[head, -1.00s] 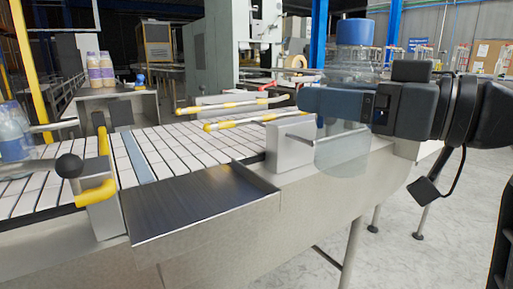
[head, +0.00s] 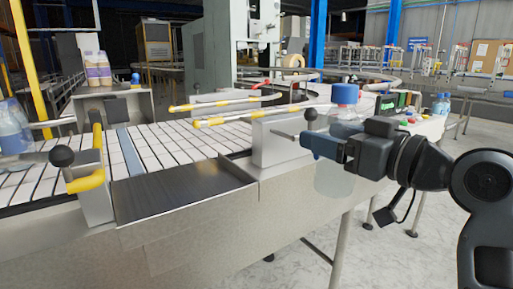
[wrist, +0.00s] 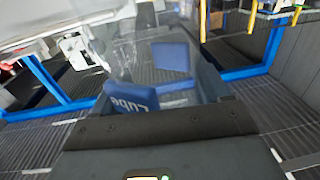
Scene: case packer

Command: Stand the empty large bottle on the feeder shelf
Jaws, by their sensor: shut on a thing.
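The large bottle is clear and looks empty, with a blue cap (head: 345,94). My gripper (head: 322,147) is shut around the bottle's upper body, and the clear lower body (head: 334,181) hangs below the fingers, roughly upright. In the wrist view the clear bottle (wrist: 122,62) lies between two blue finger pads. The feeder shelf, which I take to be the dark flat plate (head: 183,192) on the near side of the conveyor, is bare. The bottle is to the right of the shelf, apart from it, at the conveyor's near side. The bottle's base is clear of any surface I can see.
A white slatted conveyor (head: 180,140) runs behind the shelf, with yellow-tipped guide rails (head: 228,103). A black knob (head: 62,156) on a post stands at the shelf's left. A metal block (head: 280,140) stands between shelf and bottle. Blue-tinted bottles (head: 14,130) stand at far left.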

